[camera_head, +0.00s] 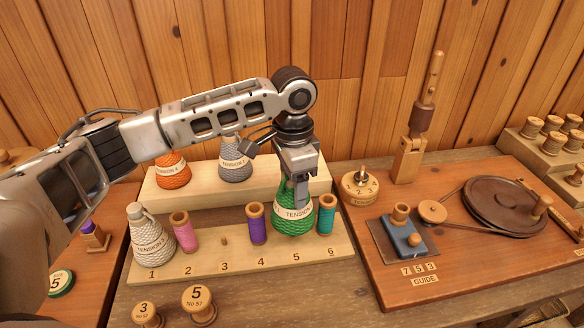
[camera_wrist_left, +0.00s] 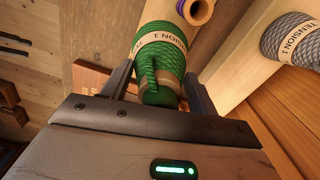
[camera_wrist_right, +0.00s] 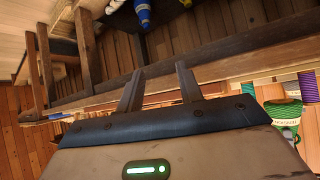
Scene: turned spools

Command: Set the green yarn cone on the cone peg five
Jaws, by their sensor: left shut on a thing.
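The green yarn cone (camera_head: 294,222), with a TENSION label, stands upright over position 5 of the pale peg board (camera_head: 200,262). Peg five is hidden beneath it, and I cannot tell whether the cone's base rests on the board. My left gripper (camera_head: 299,188) comes down from above and is shut on the cone's narrow top. In the left wrist view, the green cone (camera_wrist_left: 160,60) sits between the fingers of my left gripper (camera_wrist_left: 160,78). My right gripper (camera_wrist_right: 160,72) has its fingers apart with nothing between them; the green cone (camera_wrist_right: 285,112) shows off to its right.
A purple spool (camera_head: 256,225) and a teal spool (camera_head: 326,215) stand close on either side of the cone. A pink spool (camera_head: 184,232) and a white cone (camera_head: 150,240) stand farther left. Peg three (camera_head: 224,241) is bare. Orange (camera_head: 172,172) and grey (camera_head: 235,168) cones stand behind.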

